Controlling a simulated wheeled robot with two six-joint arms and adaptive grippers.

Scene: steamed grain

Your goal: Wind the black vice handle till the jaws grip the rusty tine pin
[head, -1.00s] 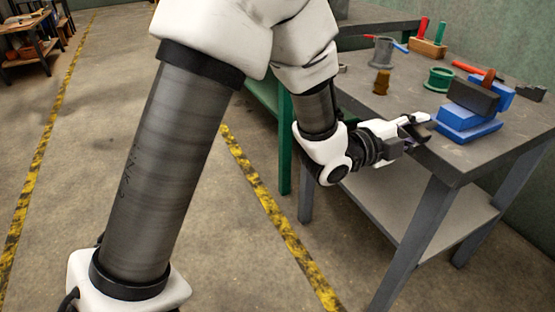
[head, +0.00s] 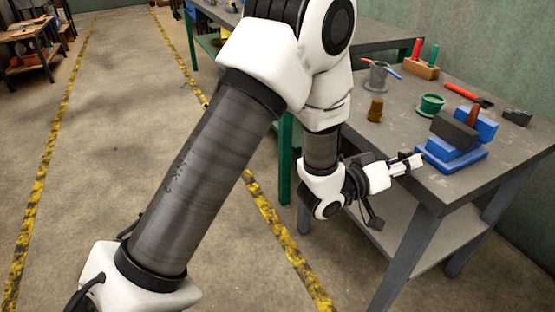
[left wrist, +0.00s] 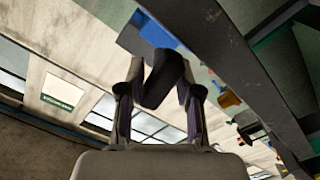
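The blue vice (head: 456,158) stands at the near left edge of the grey workbench, with a dark block (head: 455,132) on its near side. The rusty tine pin (head: 473,114) stands upright between that block and the blue rear jaw (head: 484,128); I cannot tell whether both sides touch it. My left gripper (head: 414,162) is at the vice's front, just off the bench edge. In the left wrist view a black piece, seemingly the vice handle (left wrist: 160,82), fills the space between its fingers; the handle is not distinct in the head view. My right gripper is out of view.
A lower shelf (head: 410,235) lies under the bench.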

